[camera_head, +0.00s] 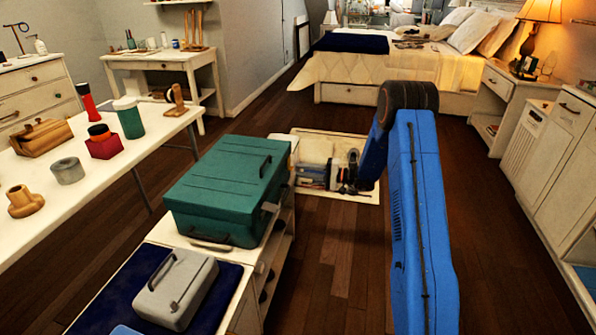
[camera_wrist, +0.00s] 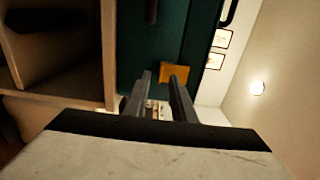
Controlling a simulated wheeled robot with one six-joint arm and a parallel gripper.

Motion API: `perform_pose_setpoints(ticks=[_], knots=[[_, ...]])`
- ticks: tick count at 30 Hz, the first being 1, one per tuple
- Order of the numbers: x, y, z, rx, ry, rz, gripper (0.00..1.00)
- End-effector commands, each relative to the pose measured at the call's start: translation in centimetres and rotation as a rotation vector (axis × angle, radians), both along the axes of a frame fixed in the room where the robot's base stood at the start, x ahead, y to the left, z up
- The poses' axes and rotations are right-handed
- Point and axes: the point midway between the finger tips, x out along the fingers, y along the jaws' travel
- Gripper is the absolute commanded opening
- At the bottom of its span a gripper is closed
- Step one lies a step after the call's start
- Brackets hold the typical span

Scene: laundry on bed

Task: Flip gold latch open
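The gold latch (camera_wrist: 176,73) is a small plain gold plate on the dark green face of a case (camera_wrist: 145,42) in the wrist view. In the head view the green case (camera_head: 225,182) sits closed on a white cabinet; I cannot make out the gold latch there. My gripper (camera_wrist: 160,78) has its two fingers apart with nothing between them. The fingertips point at the green face, and the latch shows just beyond them, nearer the right finger. I cannot tell whether they touch. In the head view my wrist and gripper are right of the case.
A grey case (camera_head: 178,285) lies on a dark blue cloth in front of the green case. A white table (camera_head: 40,215) with several small items stands left. Open shelving (camera_wrist: 60,70) is close at the left in the wrist view.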

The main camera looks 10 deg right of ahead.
Motion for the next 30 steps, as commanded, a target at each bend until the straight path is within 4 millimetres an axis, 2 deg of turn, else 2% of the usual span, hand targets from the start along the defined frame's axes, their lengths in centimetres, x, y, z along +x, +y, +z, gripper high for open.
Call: perform_pose_setpoints(ticks=[6, 17, 20, 30], knots=[[0.9, 1.7, 0.0, -0.001, 0.0, 0.001, 0.23], [1.1, 2.0, 0.0, 0.0, 0.001, 0.0, 0.23], [1.1, 2.0, 0.0, 0.0, 0.001, 0.0, 0.0], [1.0, 1.9, 0.1, -0.014, 0.007, 0.0, 0.0]])
